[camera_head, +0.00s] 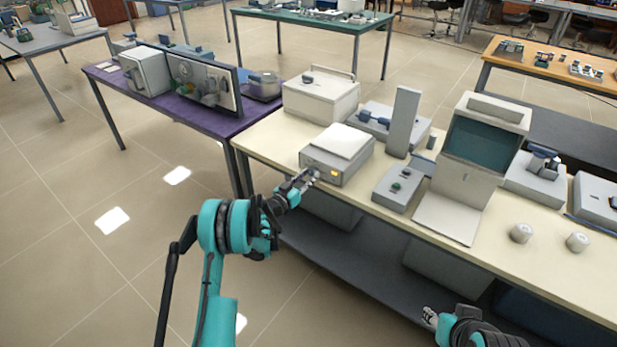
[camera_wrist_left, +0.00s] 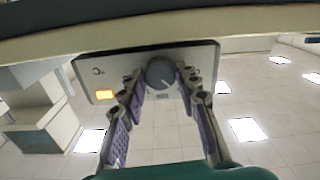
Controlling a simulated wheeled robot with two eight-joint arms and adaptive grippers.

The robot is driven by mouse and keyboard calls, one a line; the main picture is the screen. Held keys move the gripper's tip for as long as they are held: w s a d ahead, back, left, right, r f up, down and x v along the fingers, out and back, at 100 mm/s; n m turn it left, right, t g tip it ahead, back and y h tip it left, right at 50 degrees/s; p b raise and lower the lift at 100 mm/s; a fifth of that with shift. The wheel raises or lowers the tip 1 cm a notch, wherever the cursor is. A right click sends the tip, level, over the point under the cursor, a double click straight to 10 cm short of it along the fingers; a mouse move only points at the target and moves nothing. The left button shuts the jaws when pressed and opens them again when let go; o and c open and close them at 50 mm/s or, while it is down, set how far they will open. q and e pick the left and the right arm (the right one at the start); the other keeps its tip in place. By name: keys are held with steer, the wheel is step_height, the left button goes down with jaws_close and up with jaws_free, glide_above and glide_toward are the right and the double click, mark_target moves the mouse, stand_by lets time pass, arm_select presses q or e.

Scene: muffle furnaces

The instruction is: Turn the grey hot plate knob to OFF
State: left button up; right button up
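The grey hot plate (camera_head: 338,153) with its white square top sits at the left front edge of the cream bench. Its front panel shows in the left wrist view (camera_wrist_left: 105,62), with a lit orange display (camera_wrist_left: 105,94). The grey round knob (camera_wrist_left: 160,72) on that panel has a pale pointer line slanting down to the right in that view. My left gripper (camera_head: 311,176) is at the panel, with its fingertips (camera_wrist_left: 160,80) on either side of the knob, apparently closed on it. My right gripper (camera_head: 430,316) is low at the bottom; its fingers are hard to make out.
A grey box with green knobs (camera_head: 397,188), a tall grey post (camera_head: 403,122) and an open furnace (camera_head: 487,140) stand to the right on the cream bench (camera_head: 400,222). A white lidded box (camera_head: 320,97) stands behind. A purple table (camera_head: 205,118) adjoins at the left.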

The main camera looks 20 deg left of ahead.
arm_select(q)
steer(key=shift+n, duration=0.4)
steer(key=n, duration=0.3)
steer(key=shift+n, duration=2.1)
steer(key=o, duration=1.2)
steer(key=shift+c, duration=0.2)
